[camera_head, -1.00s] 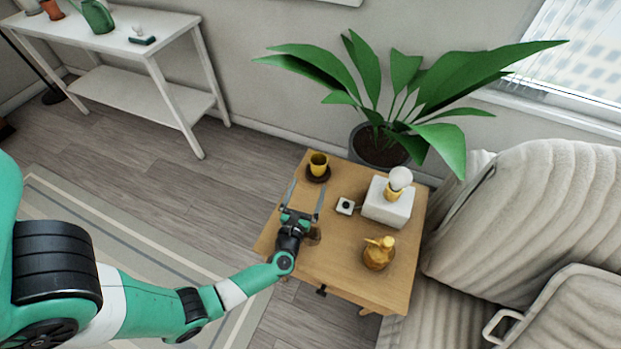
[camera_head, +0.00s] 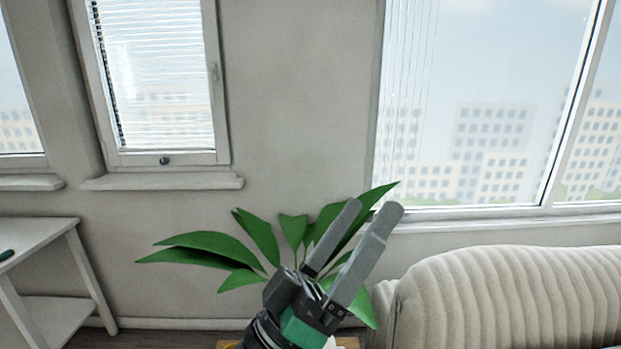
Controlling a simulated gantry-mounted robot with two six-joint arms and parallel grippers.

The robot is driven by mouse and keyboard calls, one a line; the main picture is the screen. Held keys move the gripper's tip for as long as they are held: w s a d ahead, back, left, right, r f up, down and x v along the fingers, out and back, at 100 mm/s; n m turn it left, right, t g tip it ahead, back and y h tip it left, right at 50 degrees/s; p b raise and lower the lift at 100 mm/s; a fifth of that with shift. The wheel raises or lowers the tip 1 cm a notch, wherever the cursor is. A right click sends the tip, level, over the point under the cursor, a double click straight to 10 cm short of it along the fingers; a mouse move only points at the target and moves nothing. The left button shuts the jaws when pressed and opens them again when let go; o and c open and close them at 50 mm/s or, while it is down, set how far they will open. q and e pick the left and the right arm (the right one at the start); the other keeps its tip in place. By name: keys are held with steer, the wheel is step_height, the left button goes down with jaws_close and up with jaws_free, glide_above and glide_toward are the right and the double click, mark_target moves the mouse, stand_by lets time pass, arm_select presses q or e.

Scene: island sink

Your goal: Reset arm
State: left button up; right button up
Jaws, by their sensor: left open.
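My left gripper (camera_head: 367,223) is raised in the lower middle of the head view, its two grey fingers pointing up and to the right. The fingers are apart, with nothing between them. It stands in front of the green potted plant (camera_head: 205,250) and hides part of its leaves. The rest of my left arm is below the frame. My right gripper is not in view.
A thin strip of the wooden side table (camera_head: 347,342) shows at the bottom edge. A cream sofa (camera_head: 500,295) is at the right. A white shelf table (camera_head: 45,235) stands at the left. Windows (camera_head: 480,120) and bare wall fill the back.

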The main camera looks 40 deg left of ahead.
arm_select(q)
steer(key=s+r+m+t+y, duration=0.1)
steer(key=s+r+m+y, duration=0.2)
steer(key=s+r+m, duration=0.2)
step_height(320, 180, up, 3)
steer(key=shift+s+a+r+y, duration=0.15)
steer(key=shift+s+a+y, duration=0.2)
steer(key=shift+s, duration=0.75)
